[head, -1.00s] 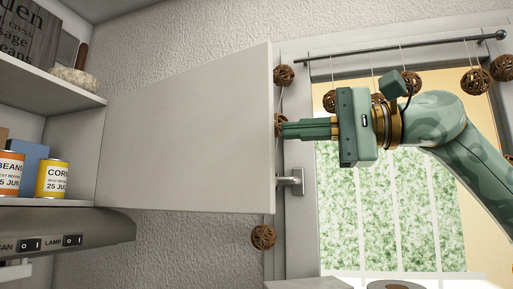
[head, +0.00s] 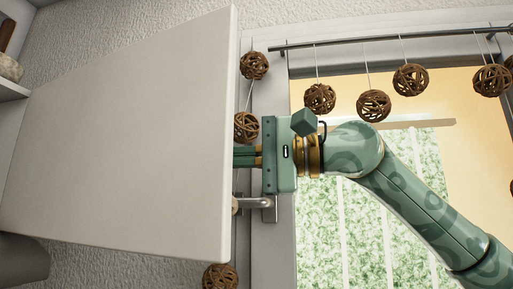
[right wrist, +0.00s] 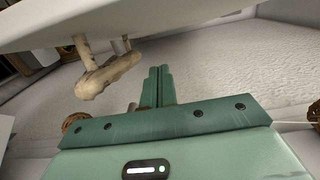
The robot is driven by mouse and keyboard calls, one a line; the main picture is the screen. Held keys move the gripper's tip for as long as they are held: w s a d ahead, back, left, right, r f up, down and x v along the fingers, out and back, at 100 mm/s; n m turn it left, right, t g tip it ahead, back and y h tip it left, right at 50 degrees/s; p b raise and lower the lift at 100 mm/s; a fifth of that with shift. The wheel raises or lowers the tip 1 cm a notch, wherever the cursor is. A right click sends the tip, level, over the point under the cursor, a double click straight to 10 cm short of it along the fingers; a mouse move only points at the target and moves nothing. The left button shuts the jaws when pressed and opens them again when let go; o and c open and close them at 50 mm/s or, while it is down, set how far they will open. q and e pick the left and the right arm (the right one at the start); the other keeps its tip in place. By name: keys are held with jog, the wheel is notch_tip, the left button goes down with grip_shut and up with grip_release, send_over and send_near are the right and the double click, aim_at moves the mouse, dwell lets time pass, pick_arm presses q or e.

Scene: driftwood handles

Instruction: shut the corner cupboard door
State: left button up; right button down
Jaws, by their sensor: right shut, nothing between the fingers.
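The cupboard door (head: 125,150) stands open in the head view, its plain pale inner face towards me. In the right wrist view the door (right wrist: 200,14) spans the top, with a driftwood handle (right wrist: 108,76) on its outer face. My right gripper (head: 246,157) comes in from the right at the door's free edge. Its fingers pass behind that edge, so their tips are hidden in the head view. In the right wrist view the fingers (right wrist: 158,86) are shut and empty, to the right of the handle and apart from it. I cannot tell whether they touch the door. My left gripper is not in view.
A shelf end (head: 12,90) shows at the far left. The textured wall (head: 110,30) lies behind the door.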

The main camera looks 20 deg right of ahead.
aim_at(196, 152)
jog(key=x, duration=0.3)
jog(key=shift+s+a+r+p, duration=0.1)
jog(key=shift+s+a+p, duration=0.1)
jog(key=shift+p, duration=0.2)
jog(key=shift+s+a, duration=1.15)
jog(key=shift+s, duration=0.3)
jog(key=shift+w, duration=0.15)
